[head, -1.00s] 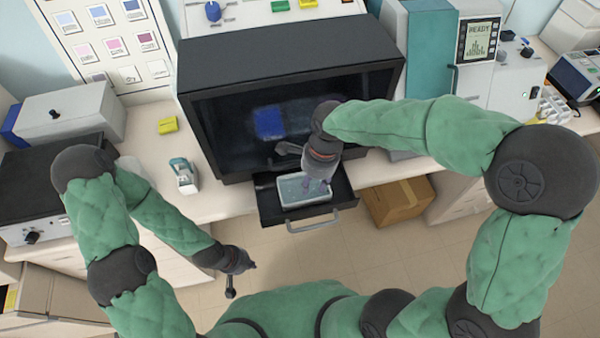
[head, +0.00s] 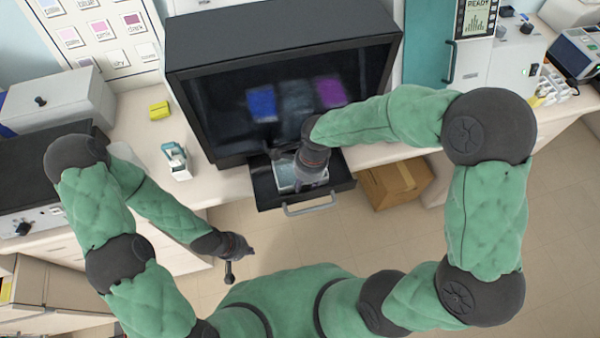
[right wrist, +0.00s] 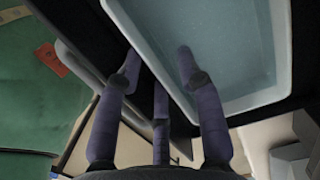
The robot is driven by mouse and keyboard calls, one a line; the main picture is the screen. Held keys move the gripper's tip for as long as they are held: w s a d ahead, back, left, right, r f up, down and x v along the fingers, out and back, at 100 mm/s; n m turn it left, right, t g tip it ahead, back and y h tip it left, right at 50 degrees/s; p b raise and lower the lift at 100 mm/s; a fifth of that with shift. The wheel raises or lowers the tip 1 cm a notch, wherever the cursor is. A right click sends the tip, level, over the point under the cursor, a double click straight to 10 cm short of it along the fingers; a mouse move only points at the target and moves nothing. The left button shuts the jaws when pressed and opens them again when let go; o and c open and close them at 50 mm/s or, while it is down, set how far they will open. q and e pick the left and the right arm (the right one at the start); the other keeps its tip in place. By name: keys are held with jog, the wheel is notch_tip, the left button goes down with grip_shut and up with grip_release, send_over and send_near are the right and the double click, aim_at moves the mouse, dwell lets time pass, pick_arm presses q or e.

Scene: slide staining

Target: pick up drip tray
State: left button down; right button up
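The drip tray (head: 283,180), a shallow white tray with a pale blue inside, lies in a pulled-out black drawer (head: 265,196). My right gripper (head: 306,184) is over the tray's right part and hides some of it. In the right wrist view the tray's white rim (right wrist: 160,62) runs between my right gripper's fingers (right wrist: 156,70). One finger overlaps the tray's inside and one is outside the rim. The fingers are apart; contact cannot be told. My left gripper (head: 238,262) hangs low at the left, away from the tray, its fingers spread and empty.
A black cabinet (head: 280,35) with a dark glass front stands above the drawer, close behind my right gripper. The drawer has a metal handle (head: 308,209) in front. A cardboard box (head: 395,183) sits on the floor at right. A white-and-teal dispenser (head: 176,160) stands on the left counter.

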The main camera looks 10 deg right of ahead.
jog(key=shift+f, duration=0.2)
jog(key=shift+r, duration=0.1)
grip_shut()
